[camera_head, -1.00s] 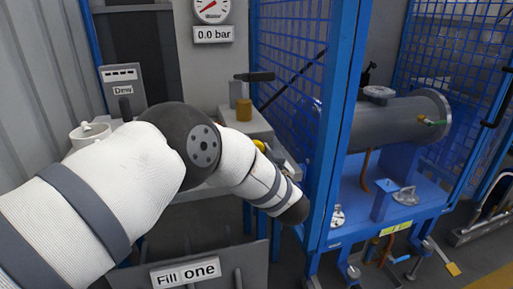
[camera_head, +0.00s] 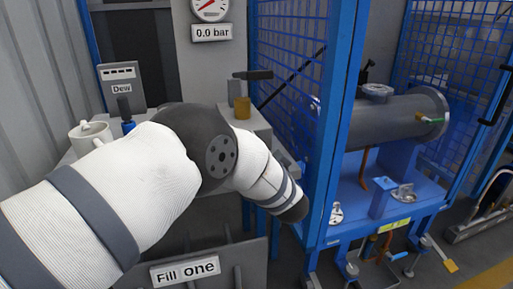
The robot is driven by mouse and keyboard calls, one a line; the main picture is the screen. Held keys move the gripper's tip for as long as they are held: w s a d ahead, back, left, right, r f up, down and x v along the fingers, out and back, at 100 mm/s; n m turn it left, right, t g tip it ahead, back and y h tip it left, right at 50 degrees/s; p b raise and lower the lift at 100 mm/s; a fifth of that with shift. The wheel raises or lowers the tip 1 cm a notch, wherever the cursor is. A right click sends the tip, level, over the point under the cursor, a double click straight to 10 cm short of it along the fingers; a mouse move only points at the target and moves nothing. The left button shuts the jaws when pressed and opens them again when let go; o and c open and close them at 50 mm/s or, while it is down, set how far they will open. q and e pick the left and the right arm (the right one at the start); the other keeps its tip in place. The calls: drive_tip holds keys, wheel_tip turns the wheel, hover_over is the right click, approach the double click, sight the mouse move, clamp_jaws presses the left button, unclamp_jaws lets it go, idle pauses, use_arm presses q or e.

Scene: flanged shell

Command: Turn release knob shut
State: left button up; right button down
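A grey flanged shell (camera_head: 385,124) lies horizontally inside a blue frame at the right. A small green and yellow handle (camera_head: 432,120) sits at its right flange. A black T-shaped handle (camera_head: 253,75) stands above a brass-coloured cylinder (camera_head: 242,108) on the grey bench. I cannot tell which fitting is the release knob. My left arm crosses from the lower left, and its dark end is beside the blue post. Neither my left gripper nor my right gripper shows.
A blue post (camera_head: 338,130) and a mesh panel (camera_head: 288,70) stand between the bench and the shell. A gauge (camera_head: 210,8) sits above a "0.0 bar" sign (camera_head: 211,32). A "Fill one" plate (camera_head: 185,271) is below.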

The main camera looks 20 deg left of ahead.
use_arm(q)
drive_tip(key=shift+f, duration=0.1)
drive_tip(key=o, duration=1.2)
drive_tip(key=shift+c, duration=0.2)
